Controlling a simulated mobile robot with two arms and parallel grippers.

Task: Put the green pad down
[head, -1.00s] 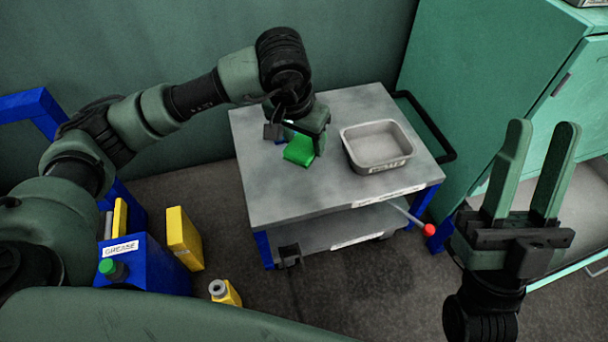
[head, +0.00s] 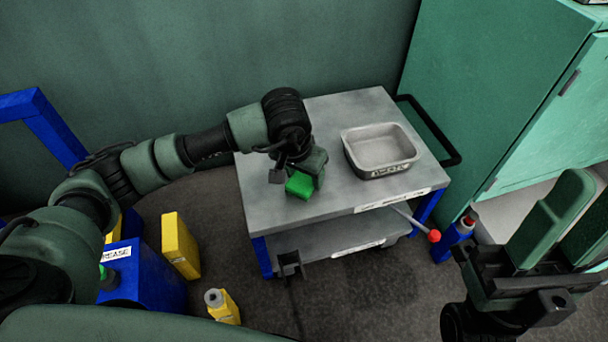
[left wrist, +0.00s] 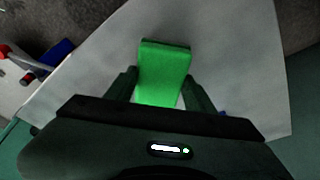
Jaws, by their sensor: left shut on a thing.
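The green pad (head: 299,185) is a small bright green block at the left part of the grey cart top (head: 350,108). My left gripper (head: 305,172) is shut on it. In the left wrist view the pad (left wrist: 163,75) sits between the two fingers (left wrist: 160,92), with the cart top below it. I cannot tell whether the pad touches the cart top. My right gripper (head: 562,232) is at the right edge of the head view, its two fingers apart and nothing between them, partly cut off by the frame.
A metal tray (head: 381,171) with an empty inside stands on the cart, right of the pad. A green cabinet (head: 500,90) is at the right. A blue grease container (head: 150,275) and yellow containers (head: 180,245) stand at lower left. The cart's front middle is clear.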

